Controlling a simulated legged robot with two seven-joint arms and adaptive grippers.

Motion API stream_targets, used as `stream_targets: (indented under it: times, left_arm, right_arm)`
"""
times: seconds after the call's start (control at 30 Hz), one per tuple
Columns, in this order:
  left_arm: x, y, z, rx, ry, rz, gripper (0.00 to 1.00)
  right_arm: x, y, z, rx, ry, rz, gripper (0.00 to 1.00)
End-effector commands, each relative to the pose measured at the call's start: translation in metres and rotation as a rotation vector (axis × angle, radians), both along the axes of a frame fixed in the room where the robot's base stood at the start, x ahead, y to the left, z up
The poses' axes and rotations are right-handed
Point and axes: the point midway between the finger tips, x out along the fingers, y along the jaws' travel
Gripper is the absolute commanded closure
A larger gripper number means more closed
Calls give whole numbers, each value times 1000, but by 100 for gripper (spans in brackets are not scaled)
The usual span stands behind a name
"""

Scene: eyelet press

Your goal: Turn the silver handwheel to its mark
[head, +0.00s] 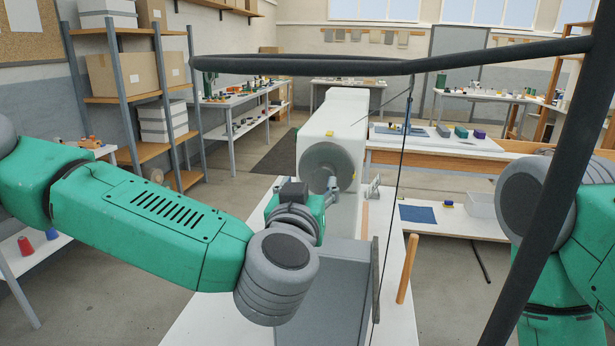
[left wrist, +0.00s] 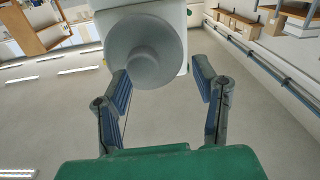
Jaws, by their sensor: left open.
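The silver handwheel (head: 326,160) is a round grey disc on the near face of the white press (head: 343,112). A small yellow spot (head: 330,133) shows on the press just above the wheel; I cannot tell whether it is the mark. My left gripper (head: 318,193) is in front of the wheel's lower part, partly hidden by its own wrist. In the left wrist view the gripper (left wrist: 161,78) is open and empty, with its two fingers spread. The handwheel (left wrist: 145,45) shows beyond the fingertips, left of the middle between them. Contact is not visible. My right gripper is out of view.
A grey box-shaped part (head: 330,295) stands below the left wrist. A wooden handle (head: 407,268) stands tilted to its right. A dark frame bar (head: 300,66) crosses above the press. A side table with a blue mat (head: 418,214) lies to the right.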

Motion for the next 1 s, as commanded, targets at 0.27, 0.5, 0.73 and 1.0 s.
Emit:
stream_targets:
  times: [0.27,0.5,0.73,1.0]
  left_arm:
    - [26,-2,1,-4,-1,-5,46]
    - [29,7,0,-12,-1,-6,46]
    - [29,1,0,-5,-2,-1,92]
    - [30,1,0,-6,-1,-3,95]
  right_arm:
    - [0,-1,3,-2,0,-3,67]
    - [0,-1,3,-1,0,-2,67]
    - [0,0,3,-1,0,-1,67]
    - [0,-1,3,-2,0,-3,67]
